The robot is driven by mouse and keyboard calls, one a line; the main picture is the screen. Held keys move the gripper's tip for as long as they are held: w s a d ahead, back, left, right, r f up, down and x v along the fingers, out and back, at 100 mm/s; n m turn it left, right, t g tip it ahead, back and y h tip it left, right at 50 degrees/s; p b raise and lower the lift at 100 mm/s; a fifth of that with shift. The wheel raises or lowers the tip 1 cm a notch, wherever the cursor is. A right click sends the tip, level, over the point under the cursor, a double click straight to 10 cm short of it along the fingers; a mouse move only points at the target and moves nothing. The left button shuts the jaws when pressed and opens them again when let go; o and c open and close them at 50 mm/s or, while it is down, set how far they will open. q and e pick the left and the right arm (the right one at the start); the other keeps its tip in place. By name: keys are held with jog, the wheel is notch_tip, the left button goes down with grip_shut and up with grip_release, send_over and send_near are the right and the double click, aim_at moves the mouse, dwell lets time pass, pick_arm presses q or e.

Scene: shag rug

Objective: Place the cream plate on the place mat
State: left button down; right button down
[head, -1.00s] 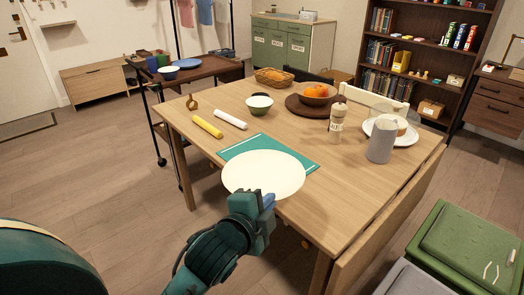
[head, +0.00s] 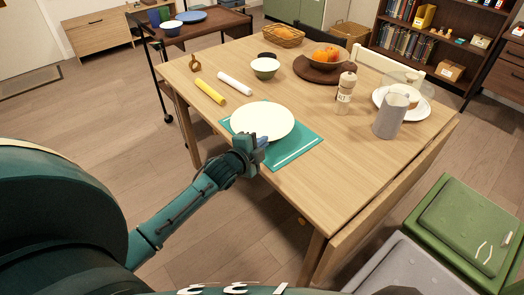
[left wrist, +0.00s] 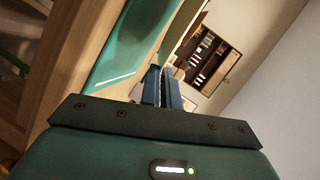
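The cream plate (head: 262,121) is round, flat and roughly level. In the head view it covers much of the teal place mat (head: 298,146), whose front and right parts show. My left gripper (head: 260,143) is at the plate's near rim and looks shut on it. In the left wrist view the fingers (left wrist: 163,86) are close together, with a pale strip, probably the plate edge-on, running up from them beside the mat (left wrist: 125,45). Whether the plate touches the mat is hard to tell. My right gripper is not in view.
A yellow roll (head: 210,91) and a white roll (head: 235,83) lie behind the mat. A green-and-white bowl (head: 265,68), pepper mill (head: 345,90) and grey pitcher (head: 390,116) stand farther back. The table's (head: 345,165) front right is clear.

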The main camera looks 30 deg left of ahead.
pick_arm(q)
notch_tip(320, 180, down, 3)
jog(key=shift+f, duration=0.15)
jog(key=c, duration=1.9)
grip_release()
jog(key=shift+f, duration=0.15)
